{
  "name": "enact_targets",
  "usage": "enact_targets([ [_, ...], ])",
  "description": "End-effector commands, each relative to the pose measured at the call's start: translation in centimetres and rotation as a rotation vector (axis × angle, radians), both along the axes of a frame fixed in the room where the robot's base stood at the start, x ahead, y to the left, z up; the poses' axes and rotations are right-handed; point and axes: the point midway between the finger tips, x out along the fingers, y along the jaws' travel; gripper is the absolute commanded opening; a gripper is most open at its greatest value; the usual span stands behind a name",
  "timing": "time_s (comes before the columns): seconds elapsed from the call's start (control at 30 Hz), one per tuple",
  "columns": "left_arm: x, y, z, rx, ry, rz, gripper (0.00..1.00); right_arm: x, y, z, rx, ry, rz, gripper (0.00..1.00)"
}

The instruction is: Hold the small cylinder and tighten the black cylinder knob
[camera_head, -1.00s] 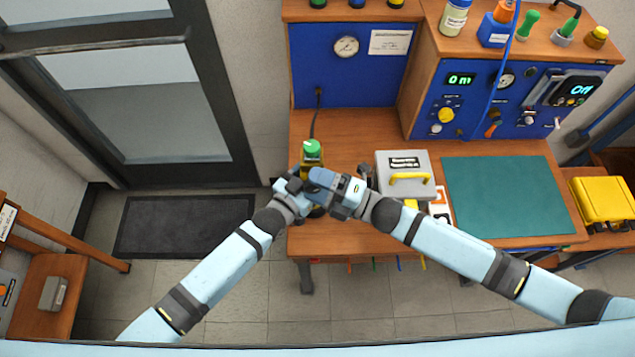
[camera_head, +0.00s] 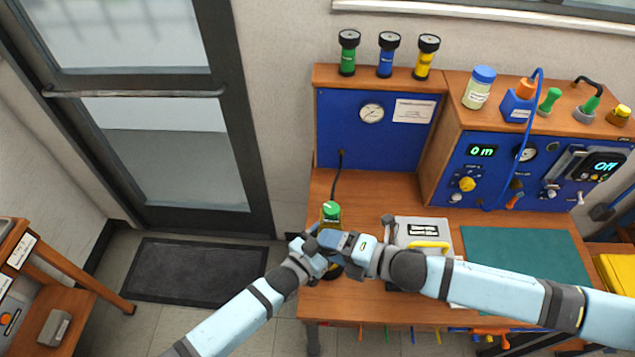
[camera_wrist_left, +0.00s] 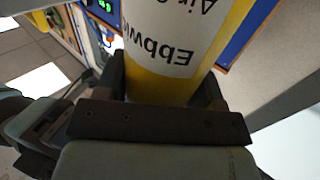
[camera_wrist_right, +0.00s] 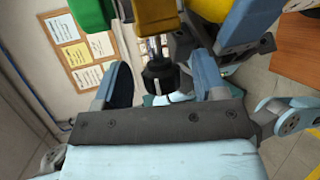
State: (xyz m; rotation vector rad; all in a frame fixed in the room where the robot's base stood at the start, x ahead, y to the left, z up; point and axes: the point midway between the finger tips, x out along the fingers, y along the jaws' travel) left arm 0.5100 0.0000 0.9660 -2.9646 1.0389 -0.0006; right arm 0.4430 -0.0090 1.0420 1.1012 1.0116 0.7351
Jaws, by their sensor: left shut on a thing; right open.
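The small cylinder (camera_wrist_left: 165,80) is yellow with a white printed label in the left wrist view. My left gripper (camera_wrist_left: 163,95) is shut on it, with a finger on each side. The black cylinder knob (camera_wrist_right: 160,76) shows in the right wrist view, below a yellow part. My right gripper (camera_wrist_right: 161,86) is open, with the knob between its blue fingers; contact cannot be told. In the head view my left gripper (camera_head: 312,250) and right gripper (camera_head: 338,243) meet beside a green-topped yellow piece (camera_head: 331,212). The grippers and arms hide the knob there.
The wooden bench (camera_head: 390,189) carries a grey box with a yellow handle (camera_head: 428,232) and a green mat (camera_head: 525,253). A black cable (camera_head: 336,180) runs from the blue panel (camera_head: 345,135) towards the green-topped piece. Blue control panels stand behind.

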Motion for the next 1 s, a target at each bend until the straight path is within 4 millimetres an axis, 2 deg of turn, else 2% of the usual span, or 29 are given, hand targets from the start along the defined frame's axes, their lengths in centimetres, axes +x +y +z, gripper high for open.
enact_targets([
  [0.47, 0.0, -0.1, 0.0, -0.002, 0.001, 0.0, 0.0, 0.1, 0.3, 0.6, -0.395, -0.005, 0.003, 0.65],
  [1.0, 0.0, -0.1, 0.0, -0.002, 0.001, 0.0, 0.0, 0.0, 1.0, 0.8, -1.037, -0.007, 0.005, 0.65],
])
